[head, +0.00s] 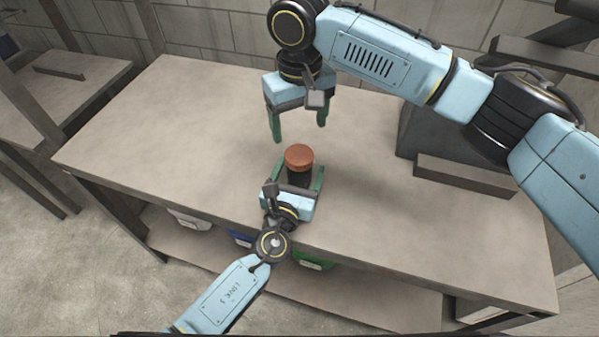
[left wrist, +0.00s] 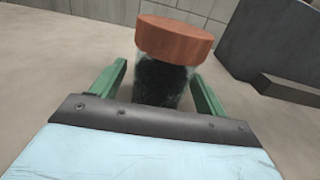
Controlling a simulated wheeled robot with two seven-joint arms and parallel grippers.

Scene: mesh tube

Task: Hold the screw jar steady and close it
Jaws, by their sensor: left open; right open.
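The screw jar (head: 299,176) stands upright on the table, a dark-filled clear body with an orange-brown lid (head: 299,156) on top. In the left wrist view the jar body (left wrist: 162,82) and lid (left wrist: 175,40) show close up; whether the lid is screwed tight cannot be told. My left gripper (head: 301,178) is open, with its green fingers on either side of the jar body, and the left wrist view shows gaps beside the jar. My right gripper (head: 299,132) is open and empty, fingers pointing down, above and behind the jar.
The table top (head: 180,130) is clear around the jar. A dark grey block-like fixture (head: 455,150) with a ledge (head: 465,175) stands at the right. Several bins, including a green one (head: 314,260), sit on the shelf below the table.

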